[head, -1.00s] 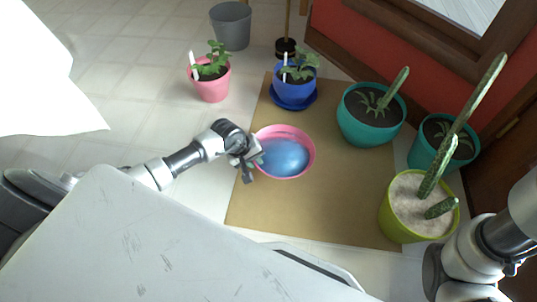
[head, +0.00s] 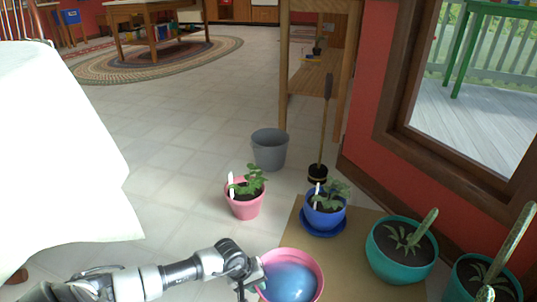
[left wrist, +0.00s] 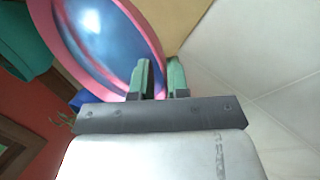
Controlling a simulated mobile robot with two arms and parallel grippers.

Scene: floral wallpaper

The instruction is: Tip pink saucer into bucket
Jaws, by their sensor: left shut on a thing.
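The pink saucer (head: 318,267) is at the bottom of the head view with shiny blue water (head: 290,284) in it. In the left wrist view the pink saucer (left wrist: 66,50) fills the upper left, with blue water (left wrist: 105,38) inside. My left gripper (head: 258,279) is shut on the saucer's left rim; its green fingertips (left wrist: 160,78) show at the rim in the left wrist view. The grey bucket (head: 269,150) stands on the tiled floor farther back, upright. My right gripper is out of view.
A pink pot (head: 244,205) with a plant stands between saucer and bucket, and a blue pot (head: 325,213) on a blue saucer is to its right. Teal pots (head: 400,262) stand at the right. A plunger (head: 318,172) is right of the bucket. Floor left of the bucket is clear.

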